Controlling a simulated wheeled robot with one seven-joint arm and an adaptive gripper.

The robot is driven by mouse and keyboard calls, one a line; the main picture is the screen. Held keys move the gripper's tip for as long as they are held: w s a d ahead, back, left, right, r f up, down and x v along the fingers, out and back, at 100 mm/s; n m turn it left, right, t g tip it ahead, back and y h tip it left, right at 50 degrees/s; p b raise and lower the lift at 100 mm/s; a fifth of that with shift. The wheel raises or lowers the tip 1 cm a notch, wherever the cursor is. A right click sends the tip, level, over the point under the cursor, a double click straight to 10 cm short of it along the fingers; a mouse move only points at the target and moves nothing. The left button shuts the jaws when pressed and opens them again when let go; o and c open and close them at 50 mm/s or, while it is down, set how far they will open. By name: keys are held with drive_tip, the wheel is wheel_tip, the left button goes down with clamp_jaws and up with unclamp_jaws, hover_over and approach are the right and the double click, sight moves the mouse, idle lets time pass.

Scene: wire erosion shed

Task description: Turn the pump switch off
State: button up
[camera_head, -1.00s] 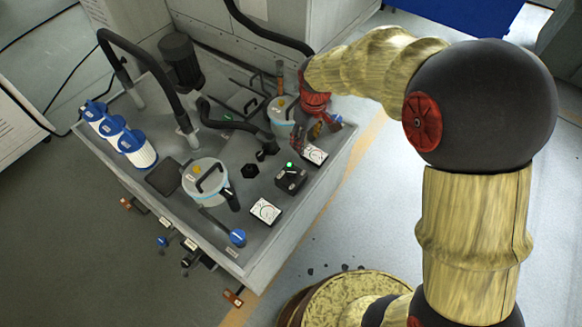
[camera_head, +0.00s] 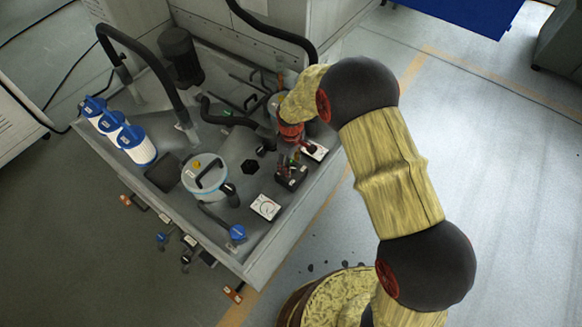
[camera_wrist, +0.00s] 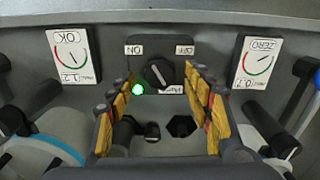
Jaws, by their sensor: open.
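The pump switch (camera_wrist: 158,73) is a black rotary knob on a dark box, seen in the middle of the wrist view. Its white line slants towards the upper left, on the side of the upside-down ON label (camera_wrist: 135,50). The OFF label (camera_wrist: 184,50) is at the upper right. A green lamp (camera_wrist: 138,89) glows beside the knob. A lower label is partly hidden by a finger. My gripper (camera_wrist: 163,88) is open, its yellow-padded fingers to the left and right below the knob. In the head view my gripper (camera_head: 293,157) hangs just above the switch box (camera_head: 290,180).
Dial gauges flank the switch: one at left (camera_wrist: 70,55) and one at right (camera_wrist: 258,62). A lidded filter pot (camera_head: 205,178), a thick black hose (camera_head: 150,60) and blue-capped white cartridges (camera_head: 138,147) crowd the grey tray (camera_head: 300,220). Open floor lies to the right.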

drive_tip(key=shift+f, duration=0.7)
drive_tip(key=shift+c, duration=0.2)
drive_tip(key=c, duration=1.1)
